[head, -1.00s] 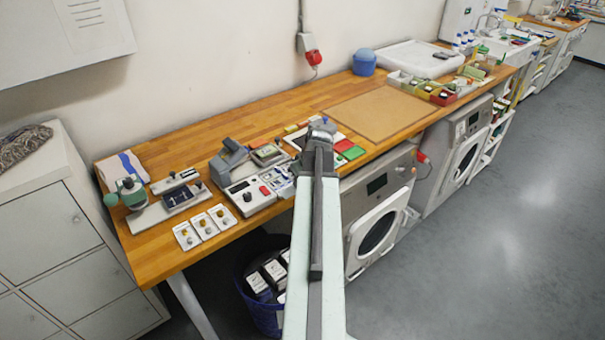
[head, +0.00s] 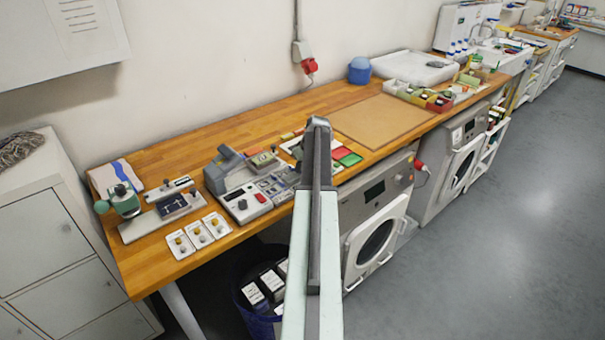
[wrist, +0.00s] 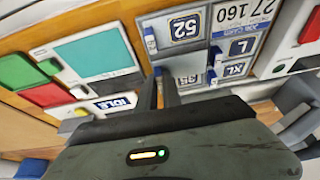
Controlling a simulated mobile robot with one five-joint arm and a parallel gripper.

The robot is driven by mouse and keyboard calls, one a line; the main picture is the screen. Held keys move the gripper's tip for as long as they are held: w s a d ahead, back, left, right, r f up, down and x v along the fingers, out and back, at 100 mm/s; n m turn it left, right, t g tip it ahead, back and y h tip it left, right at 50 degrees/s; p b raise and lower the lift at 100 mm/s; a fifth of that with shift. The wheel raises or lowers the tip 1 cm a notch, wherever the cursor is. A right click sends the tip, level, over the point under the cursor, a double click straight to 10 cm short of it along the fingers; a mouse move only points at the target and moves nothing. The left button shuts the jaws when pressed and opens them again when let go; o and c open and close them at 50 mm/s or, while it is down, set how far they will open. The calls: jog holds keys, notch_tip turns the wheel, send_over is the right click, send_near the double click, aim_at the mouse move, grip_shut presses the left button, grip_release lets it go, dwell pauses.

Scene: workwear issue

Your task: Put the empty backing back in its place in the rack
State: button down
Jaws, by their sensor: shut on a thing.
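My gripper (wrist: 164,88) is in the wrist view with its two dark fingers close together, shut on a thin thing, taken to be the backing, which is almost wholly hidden. The fingertips are at the lower left edge of the grey rack (wrist: 205,20). A partly covered tile (wrist: 188,78) is beside the fingers. In the head view the rack (head: 272,186) is on the bench; my arm hides the gripper there.
A device with a teal screen (wrist: 92,52) and green and red pads is left of the fingers. In the head view, a grey press (head: 228,170), three white cards (head: 200,233) and a brown board (head: 382,118) are on the bench. A blue bin (head: 247,318) is below.

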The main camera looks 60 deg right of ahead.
notch_tip(320, 180, down, 2)
jog(key=shift+f+b, duration=0.15)
jog(key=shift+b, duration=0.3)
jog(key=shift+r, duration=0.25)
jog(key=c, duration=1.5)
grip_release()
jog(key=shift+p, duration=0.3)
jog(key=p+v, duration=1.1)
jog(key=v, duration=0.1)
